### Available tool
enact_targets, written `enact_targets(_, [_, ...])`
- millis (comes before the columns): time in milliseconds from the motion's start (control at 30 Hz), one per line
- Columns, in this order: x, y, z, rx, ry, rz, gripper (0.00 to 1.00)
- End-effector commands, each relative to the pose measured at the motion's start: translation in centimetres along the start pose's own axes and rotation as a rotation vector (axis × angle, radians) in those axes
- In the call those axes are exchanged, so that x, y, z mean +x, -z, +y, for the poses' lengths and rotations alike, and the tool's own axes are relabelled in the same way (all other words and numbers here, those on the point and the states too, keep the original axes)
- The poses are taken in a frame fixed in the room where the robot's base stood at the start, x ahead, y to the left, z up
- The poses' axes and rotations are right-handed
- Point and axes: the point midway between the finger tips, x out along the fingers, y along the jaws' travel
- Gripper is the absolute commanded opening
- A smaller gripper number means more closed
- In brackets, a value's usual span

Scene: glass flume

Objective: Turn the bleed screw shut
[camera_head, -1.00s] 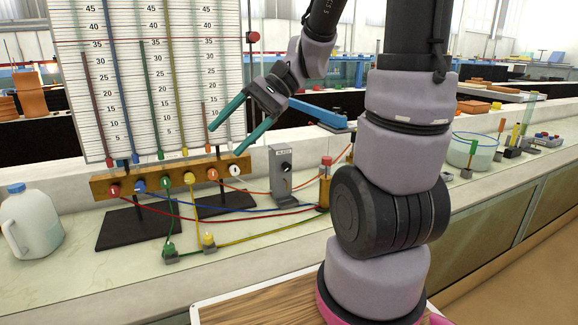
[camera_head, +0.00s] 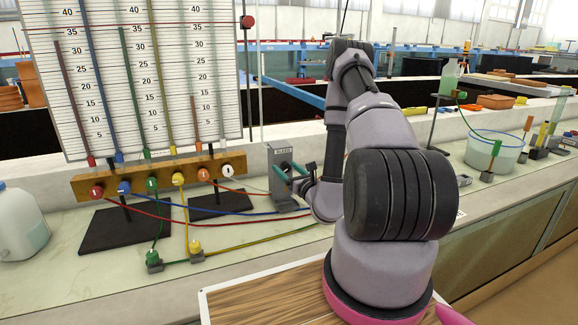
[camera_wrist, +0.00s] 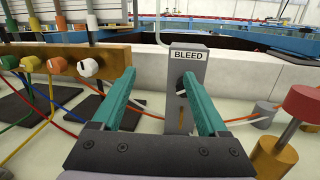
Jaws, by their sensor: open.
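The bleed screw is a dark round knob (camera_wrist: 180,82) on the front of a grey upright block (camera_wrist: 186,62) with a "BLEED" label. In the wrist view the right fingertip covers part of the knob. My gripper (camera_wrist: 158,76) is open, its teal fingers pointing at the block; the knob lies near the right finger, not midway between the two. In the head view the grey block (camera_head: 279,157) stands right of the manometer board, with my gripper (camera_head: 289,171) in front of it. Whether a finger touches the knob cannot be told.
Coloured tubes (camera_head: 220,216) run low across the bench. A brass fitting with a red cap (camera_wrist: 300,104) stands close on the right in the wrist view. A jug (camera_head: 22,225) is far left.

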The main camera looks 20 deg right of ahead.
Motion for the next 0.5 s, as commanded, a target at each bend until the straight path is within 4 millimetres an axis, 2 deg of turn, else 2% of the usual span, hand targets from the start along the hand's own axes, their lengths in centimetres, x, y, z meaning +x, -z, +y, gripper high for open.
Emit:
enact_targets(33, [-0.9, 1.8, -1.1, 0.004, 0.059, 0.031, 0.77])
enact_targets(100, [-1.8, 3.2, -2.2, 0.0, 0.119, 0.057, 0.77])
enact_targets(233, [-2.3, 4.4, -3.1, -0.005, 0.168, 0.078, 0.77])
enact_targets(367, [-1.2, 4.4, -3.3, -0.01, 0.167, 0.075, 0.77])
enact_targets(500, [1.0, 4.5, -3.6, -0.01, 0.167, 0.073, 0.77])
